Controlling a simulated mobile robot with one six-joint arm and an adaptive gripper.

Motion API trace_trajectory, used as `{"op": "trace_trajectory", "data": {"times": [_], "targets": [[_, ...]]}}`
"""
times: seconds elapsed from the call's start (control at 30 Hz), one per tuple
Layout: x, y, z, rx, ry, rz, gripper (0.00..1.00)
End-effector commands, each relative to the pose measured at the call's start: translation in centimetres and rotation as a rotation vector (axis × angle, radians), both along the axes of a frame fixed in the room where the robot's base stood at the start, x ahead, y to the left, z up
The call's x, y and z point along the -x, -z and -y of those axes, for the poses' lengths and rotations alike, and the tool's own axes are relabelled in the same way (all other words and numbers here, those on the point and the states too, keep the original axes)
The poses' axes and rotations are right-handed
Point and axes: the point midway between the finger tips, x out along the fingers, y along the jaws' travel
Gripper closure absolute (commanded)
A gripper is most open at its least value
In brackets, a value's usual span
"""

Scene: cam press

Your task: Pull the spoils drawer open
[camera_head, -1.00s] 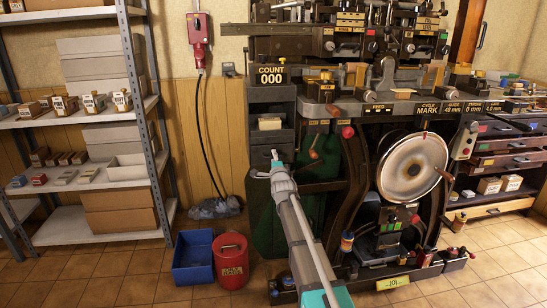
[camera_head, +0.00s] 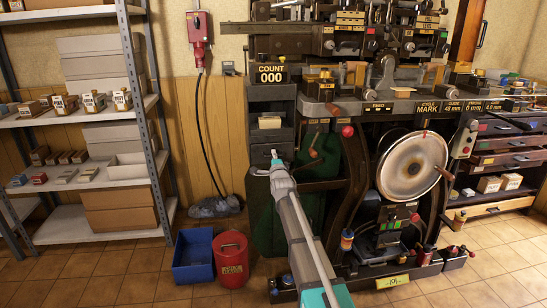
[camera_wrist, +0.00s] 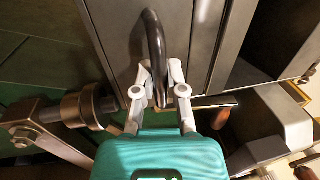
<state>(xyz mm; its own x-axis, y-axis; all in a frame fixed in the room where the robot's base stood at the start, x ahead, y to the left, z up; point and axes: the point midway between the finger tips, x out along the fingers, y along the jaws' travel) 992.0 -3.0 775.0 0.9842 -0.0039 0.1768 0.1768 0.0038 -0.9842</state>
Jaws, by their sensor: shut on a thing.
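A dark cabinet column stands under the COUNT 000 display. Its lower drawer front (camera_head: 258,155) is partly covered by my gripper, and I see no readable label on it. In the wrist view the grey drawer front (camera_wrist: 122,30) carries a dark curved handle (camera_wrist: 154,45). My gripper (camera_head: 274,158) reaches this drawer from the front. In the wrist view my gripper (camera_wrist: 158,72) has its two light fingers shut on the lower end of the handle. I see no clear gap showing the drawer open.
An open compartment above the drawer holds a pale block (camera_head: 270,122). A blue bin (camera_head: 193,262) and a red can (camera_head: 231,262) stand on the floor left of my arm. The press with its round disc (camera_head: 412,167) is at the right. Metal shelves (camera_head: 85,115) stand at the left.

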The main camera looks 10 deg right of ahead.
Motion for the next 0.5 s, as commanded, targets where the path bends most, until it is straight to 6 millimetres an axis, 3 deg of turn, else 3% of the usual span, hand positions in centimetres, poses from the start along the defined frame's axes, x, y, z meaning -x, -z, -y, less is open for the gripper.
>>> {"op": "trace_trajectory", "data": {"times": [0.27, 0.5], "targets": [[1.4, 0.1, 0.0, 0.001, -0.004, -0.002, 1.0], [5.4, 0.0, 0.0, 0.001, -0.005, -0.001, 1.0]]}}
